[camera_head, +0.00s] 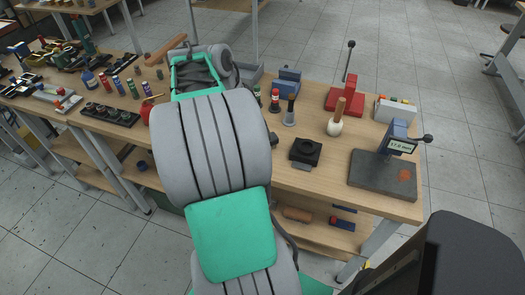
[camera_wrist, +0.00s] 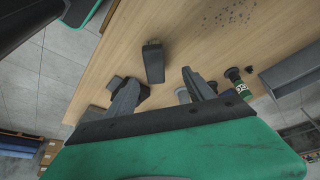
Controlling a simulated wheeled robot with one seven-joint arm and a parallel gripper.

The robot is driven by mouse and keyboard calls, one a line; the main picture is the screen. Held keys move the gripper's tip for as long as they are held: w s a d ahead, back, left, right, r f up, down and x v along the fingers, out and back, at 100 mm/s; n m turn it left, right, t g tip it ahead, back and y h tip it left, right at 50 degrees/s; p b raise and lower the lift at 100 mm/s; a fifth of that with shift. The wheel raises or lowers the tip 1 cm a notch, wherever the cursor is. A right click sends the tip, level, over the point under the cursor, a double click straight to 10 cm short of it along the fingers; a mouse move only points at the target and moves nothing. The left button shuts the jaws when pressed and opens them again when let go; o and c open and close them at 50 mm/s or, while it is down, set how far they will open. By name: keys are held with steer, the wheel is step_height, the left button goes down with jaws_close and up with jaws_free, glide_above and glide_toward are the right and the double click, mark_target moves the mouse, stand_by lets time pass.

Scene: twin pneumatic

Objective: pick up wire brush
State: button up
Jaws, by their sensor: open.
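In the wrist view my gripper (camera_wrist: 156,78) is open, with its two dark fingers spread apart and nothing held between them. A dark grey, narrow block-like thing (camera_wrist: 154,64) is on the wooden table just beyond the gap between the fingertips. In the head view my arm covers the middle of the table and hides my fingertips. A brown wooden handle-like piece (camera_head: 165,50) shows just left of my wrist. I cannot make out a wire brush for certain there.
A green-labelled bottle (camera_wrist: 240,86) stands right of my fingers. Several small bottles stand at left.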

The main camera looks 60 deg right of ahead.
steer(key=s+d+f+m, duration=0.2)
steer(key=shift+s+d+g, duration=0.15)
steer(key=shift+s+g, duration=0.15)
steer(key=shift+s, duration=0.1)
steer(key=x, duration=0.6)
steer(key=shift+w+f, duration=0.15)
steer(key=shift+f, duration=0.05)
steer(key=shift+c, duration=0.3)
jaws_close()
